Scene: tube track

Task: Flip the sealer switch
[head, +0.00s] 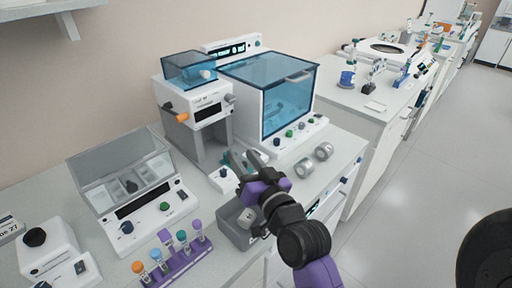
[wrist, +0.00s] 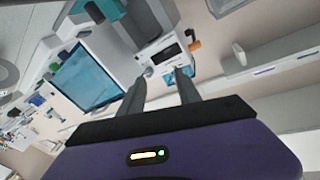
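A tall white and grey machine with an orange-tipped handle, which looks like the sealer (head: 205,106), stands near the wall. It shows in the wrist view (wrist: 160,52) beyond my fingertips. A dark knob, its orange handle (head: 182,117) and a grey knob are on its upper body; I cannot tell which part is the switch. My gripper (head: 245,160) is over the bench in front of the machine, apart from it. In the wrist view my gripper (wrist: 161,84) has its two dark fingers apart with nothing between them.
A blue-windowed cabinet (head: 275,92) stands right of the machine. A clear-lidded device (head: 125,185) and a purple rack (head: 175,258) of capped tubes are at left. A grey bin (head: 236,225) lies below my arm.

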